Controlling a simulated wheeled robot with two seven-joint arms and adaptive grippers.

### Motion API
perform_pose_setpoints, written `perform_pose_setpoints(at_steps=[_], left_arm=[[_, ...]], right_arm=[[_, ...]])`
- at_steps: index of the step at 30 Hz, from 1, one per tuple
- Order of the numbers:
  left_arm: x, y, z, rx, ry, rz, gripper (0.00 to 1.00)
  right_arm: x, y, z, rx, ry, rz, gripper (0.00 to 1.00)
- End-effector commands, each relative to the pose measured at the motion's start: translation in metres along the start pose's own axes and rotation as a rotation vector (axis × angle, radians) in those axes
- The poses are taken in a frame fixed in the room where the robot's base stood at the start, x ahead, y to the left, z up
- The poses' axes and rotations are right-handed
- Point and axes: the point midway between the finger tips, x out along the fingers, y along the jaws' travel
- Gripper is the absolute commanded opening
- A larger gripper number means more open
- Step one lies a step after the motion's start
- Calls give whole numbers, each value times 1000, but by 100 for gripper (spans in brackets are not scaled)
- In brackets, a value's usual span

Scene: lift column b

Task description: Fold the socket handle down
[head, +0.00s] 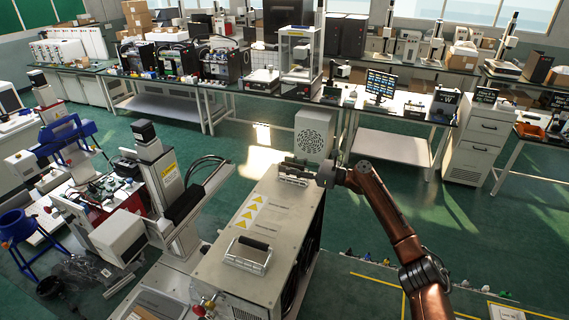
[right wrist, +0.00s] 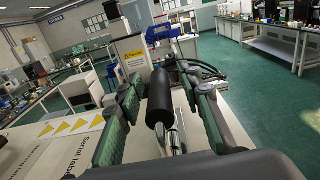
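A pale metal cabinet carries a black-gripped metal handle at its far end, with its metal base (head: 292,181) in the head view. In the right wrist view the handle's black grip (right wrist: 160,95) stands out toward the camera on its metal arm. My right gripper (head: 305,171) is at that far handle. In the right wrist view the fingers of my right gripper (right wrist: 162,108) are spread on both sides of the grip, with gaps visible. Contact with the handle cannot be told. My left gripper is not in view.
A second black-gripped handle (head: 253,244) sits on the near part of the cabinet top (head: 222,270). Yellow warning labels (head: 248,213) lie between the handles. A column instrument (head: 165,185) stands left of the cabinet. Green floor (head: 440,215) is open to the right.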

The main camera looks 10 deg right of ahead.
Motion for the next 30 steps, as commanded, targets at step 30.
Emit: perform_pose_setpoints(at_steps=[30], left_arm=[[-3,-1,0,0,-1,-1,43]], right_arm=[[20,0,0,0,1,-1,0]])
